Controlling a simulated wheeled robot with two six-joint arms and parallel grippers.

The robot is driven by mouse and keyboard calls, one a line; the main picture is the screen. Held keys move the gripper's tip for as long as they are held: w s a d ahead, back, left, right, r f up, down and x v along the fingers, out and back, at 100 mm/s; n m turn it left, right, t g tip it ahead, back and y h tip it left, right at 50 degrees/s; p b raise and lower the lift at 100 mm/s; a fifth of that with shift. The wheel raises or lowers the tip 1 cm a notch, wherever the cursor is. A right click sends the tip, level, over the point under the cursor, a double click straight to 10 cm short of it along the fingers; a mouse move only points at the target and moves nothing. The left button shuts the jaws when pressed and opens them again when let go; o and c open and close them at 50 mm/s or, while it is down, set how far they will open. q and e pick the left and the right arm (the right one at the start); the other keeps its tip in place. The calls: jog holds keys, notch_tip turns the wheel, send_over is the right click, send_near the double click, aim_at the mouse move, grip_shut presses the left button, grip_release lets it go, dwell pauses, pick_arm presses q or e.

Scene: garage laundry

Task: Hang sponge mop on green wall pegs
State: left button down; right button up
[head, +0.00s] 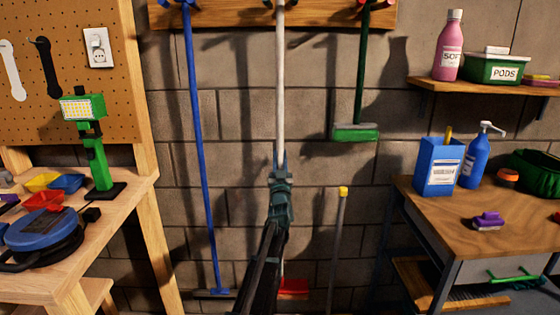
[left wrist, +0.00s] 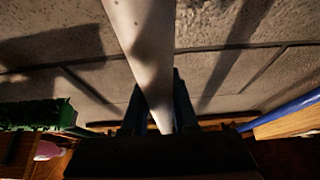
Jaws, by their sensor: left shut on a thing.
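A long white pole (head: 280,90) stands upright against the block wall, its upper part in front of the wooden peg rail (head: 232,14). I take it for the sponge mop's handle. A red piece (head: 293,288) shows low behind my arm; I cannot tell whether it is the mop's head. My left gripper (head: 280,168) is shut on the white pole about halfway down the head view. In the left wrist view the pole (left wrist: 143,40) runs between the fingers. The rail's pegs are mostly cut off by the top edge, so I cannot tell whether the pole rests on them. My right gripper is not in view.
A blue-handled tool (head: 198,130) hangs left of the pole and a green brush (head: 356,132) hangs right. A short yellow-topped pole (head: 339,240) leans on the wall. A workbench (head: 128,212) stands left, a table (head: 520,235) and shelf (head: 435,84) right.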

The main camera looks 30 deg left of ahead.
pick_arm(q)
jog(key=shift+w+a, duration=0.4)
jog(key=shift+w, duration=0.25)
jog(key=shift+f+b, duration=0.95)
jog(key=shift+f, duration=0.05)
jog(key=c, duration=0.6)
grip_release()
jog(key=shift+r, duration=0.1)
jog(key=b+v, duration=0.6)
jog(key=v, duration=0.8)
jog(key=shift+b, duration=0.3)
jog(key=shift+a, duration=0.1)
